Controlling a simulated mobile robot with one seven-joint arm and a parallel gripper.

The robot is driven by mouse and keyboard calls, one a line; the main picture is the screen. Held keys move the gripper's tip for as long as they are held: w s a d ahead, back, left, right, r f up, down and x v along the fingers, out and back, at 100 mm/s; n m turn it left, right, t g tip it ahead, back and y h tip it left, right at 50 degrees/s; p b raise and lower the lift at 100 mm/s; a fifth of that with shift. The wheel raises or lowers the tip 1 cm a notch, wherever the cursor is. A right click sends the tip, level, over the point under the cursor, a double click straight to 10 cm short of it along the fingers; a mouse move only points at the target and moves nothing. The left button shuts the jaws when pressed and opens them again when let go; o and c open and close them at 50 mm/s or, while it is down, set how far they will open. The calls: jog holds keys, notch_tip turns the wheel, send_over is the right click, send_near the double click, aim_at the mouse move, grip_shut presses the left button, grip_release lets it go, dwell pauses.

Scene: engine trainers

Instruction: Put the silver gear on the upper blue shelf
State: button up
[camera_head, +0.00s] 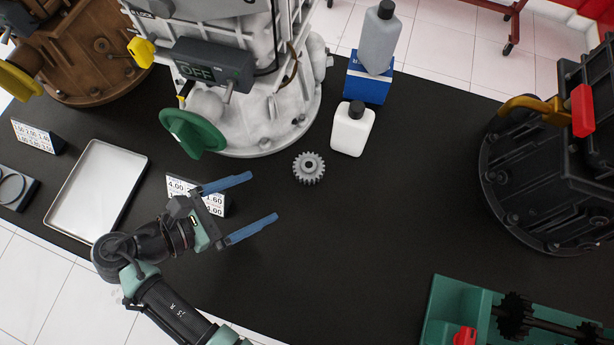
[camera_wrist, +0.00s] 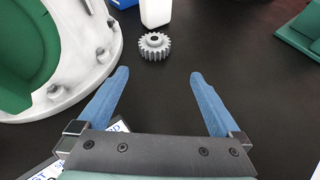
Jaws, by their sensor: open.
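The silver gear (camera_head: 309,168) lies flat on the black table, just right of the white engine's base and in front of a white bottle. In the wrist view the gear (camera_wrist: 154,46) is beyond my fingertips, roughly in line with the gap between them. My gripper (camera_head: 251,203) is open and empty, to the left of and nearer than the gear, with its blue fingers pointing right. In the wrist view both fingers of my gripper (camera_wrist: 156,83) are wide apart. A blue box-like stand (camera_head: 368,84) at the back carries a grey bottle; I cannot tell whether it is the blue shelf.
The white bottle (camera_head: 352,128) stands close behind the gear. The white engine (camera_head: 250,110) with a green handwheel (camera_head: 190,133) is left of it. A price sign (camera_head: 196,192) stands by my gripper. A black engine (camera_head: 545,170) and green tray (camera_head: 450,300) are at right.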

aim_at(301, 171)
jog(key=shift+s+a+n+t, duration=0.15)
jog(key=shift+a+n+t, duration=0.25)
jog(key=shift+n, duration=0.1)
jog(key=b+x, duration=0.1)
jog(key=x, duration=1.1)
jog(key=shift+w+d, duration=0.25)
jog(key=shift+w, duration=0.05)
jog(key=shift+r, duration=0.1)
grip_shut()
